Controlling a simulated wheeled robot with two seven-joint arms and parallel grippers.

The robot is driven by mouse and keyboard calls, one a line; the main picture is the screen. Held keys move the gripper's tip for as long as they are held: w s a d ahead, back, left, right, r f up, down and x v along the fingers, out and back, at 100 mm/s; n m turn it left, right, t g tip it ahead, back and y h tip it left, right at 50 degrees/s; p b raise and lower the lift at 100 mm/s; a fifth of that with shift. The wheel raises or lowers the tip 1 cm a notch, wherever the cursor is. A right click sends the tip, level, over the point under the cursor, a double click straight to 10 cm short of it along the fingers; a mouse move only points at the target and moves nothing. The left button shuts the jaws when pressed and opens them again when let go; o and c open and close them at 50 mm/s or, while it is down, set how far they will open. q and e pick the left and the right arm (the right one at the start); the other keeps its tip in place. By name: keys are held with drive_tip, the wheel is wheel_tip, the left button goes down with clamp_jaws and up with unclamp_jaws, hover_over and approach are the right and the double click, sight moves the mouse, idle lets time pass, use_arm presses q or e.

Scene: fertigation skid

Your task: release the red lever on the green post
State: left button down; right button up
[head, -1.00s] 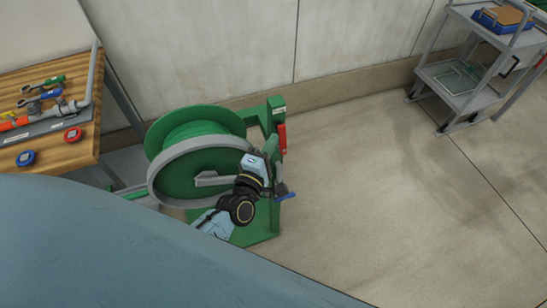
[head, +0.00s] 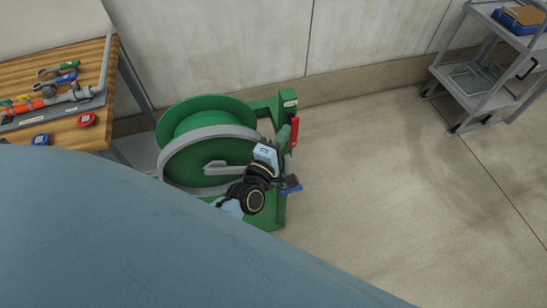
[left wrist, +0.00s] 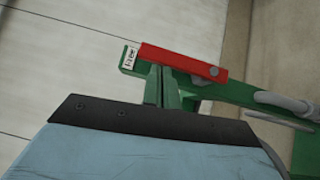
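The red lever (head: 295,132) is on the right side of the green post (head: 285,112) beside the hose reel. In the left wrist view the red lever (left wrist: 185,61) lies along the top of the green post (left wrist: 235,94), with a round pivot near its right end and a small white label by its left end. My left gripper (head: 279,173) is in front of the reel, below and left of the lever, with no clear contact. In the left wrist view two narrow dark green strips rise toward the lever; whether they are fingers or post is unclear. My right gripper is out of view.
The green reel (head: 190,118) with a grey rim stands left of the post. A wooden bench (head: 75,132) with tools is at the left. A grey cart (head: 478,82) stands at the far right. The floor (head: 390,180) between post and cart is clear.

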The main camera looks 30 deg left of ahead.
use_arm(q)
drive_tip(key=s+a, duration=0.2)
drive_tip(key=s, duration=1)
drive_tip(key=shift+s+a, duration=0.4)
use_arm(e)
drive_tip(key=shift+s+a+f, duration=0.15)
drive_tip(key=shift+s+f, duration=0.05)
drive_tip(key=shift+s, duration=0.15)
use_arm(q)
drive_tip(key=shift+f, duration=0.1)
